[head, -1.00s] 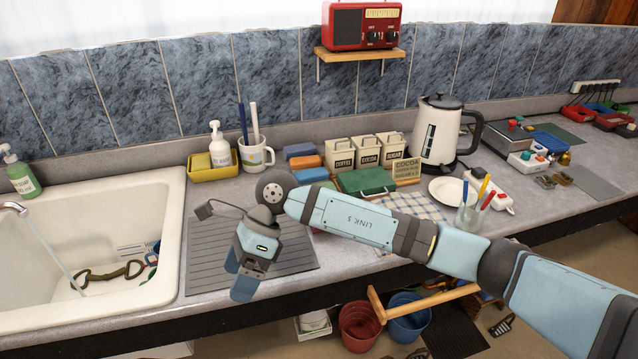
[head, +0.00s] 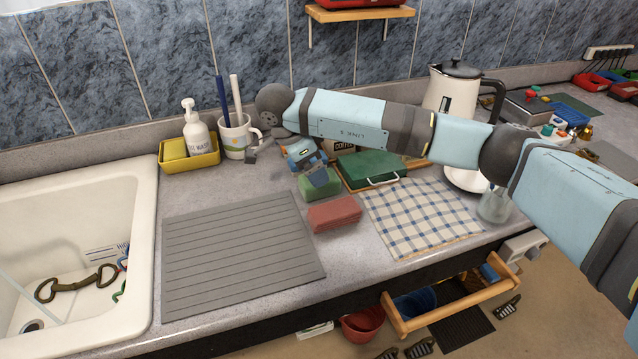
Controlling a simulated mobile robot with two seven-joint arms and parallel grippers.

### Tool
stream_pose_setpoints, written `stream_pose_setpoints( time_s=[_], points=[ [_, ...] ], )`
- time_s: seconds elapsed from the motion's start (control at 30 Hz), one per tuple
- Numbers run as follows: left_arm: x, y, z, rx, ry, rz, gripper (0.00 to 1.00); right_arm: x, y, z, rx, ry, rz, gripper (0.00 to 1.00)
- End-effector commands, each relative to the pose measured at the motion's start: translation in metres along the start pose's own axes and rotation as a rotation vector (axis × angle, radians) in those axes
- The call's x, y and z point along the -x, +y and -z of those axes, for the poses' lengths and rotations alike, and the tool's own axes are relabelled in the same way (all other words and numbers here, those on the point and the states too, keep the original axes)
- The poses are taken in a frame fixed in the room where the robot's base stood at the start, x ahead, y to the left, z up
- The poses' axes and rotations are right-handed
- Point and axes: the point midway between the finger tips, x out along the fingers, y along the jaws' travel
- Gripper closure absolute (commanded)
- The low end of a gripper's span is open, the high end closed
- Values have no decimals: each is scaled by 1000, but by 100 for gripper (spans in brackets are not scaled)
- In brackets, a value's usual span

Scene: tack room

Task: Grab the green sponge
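The green sponge (head: 322,189) is on the grey counter, just behind a red sponge (head: 335,214) and left of a green chopping-board-like object. My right gripper (head: 315,176) reaches in from the right and points down at the green sponge, with a blue finger over its top and near side. The far finger is hidden, so I cannot tell whether the gripper is closed on it. I cannot tell whether the sponge touches the counter. My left gripper is not in view.
A ribbed grey drain mat (head: 240,255) lies left, beside the white sink (head: 145,230). A checked cloth (head: 420,218) and green board (head: 370,168) are right. A white mug (head: 238,138) and yellow caddy (head: 190,160) stand behind. The kettle (head: 450,95) is behind my arm.

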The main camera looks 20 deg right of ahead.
Motion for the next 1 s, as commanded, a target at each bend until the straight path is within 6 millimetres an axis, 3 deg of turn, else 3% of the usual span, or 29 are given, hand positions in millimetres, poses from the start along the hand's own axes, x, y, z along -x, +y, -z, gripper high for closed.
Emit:
stream_pose_setpoints(
  time_s=[0.33, 0.6, 0.87, 1.0],
  points=[
    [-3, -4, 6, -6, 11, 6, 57, -26, -2, 3, -2, -1, -2, 6],
    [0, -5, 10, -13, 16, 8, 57, -63, -7, 7, 0, -2, -2, 6],
    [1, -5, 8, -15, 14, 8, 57, -68, -8, 7, 0, -2, 1, 6],
    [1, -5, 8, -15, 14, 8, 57, -68, -8, 7, 0, -2, 1, 39]
  ],
)
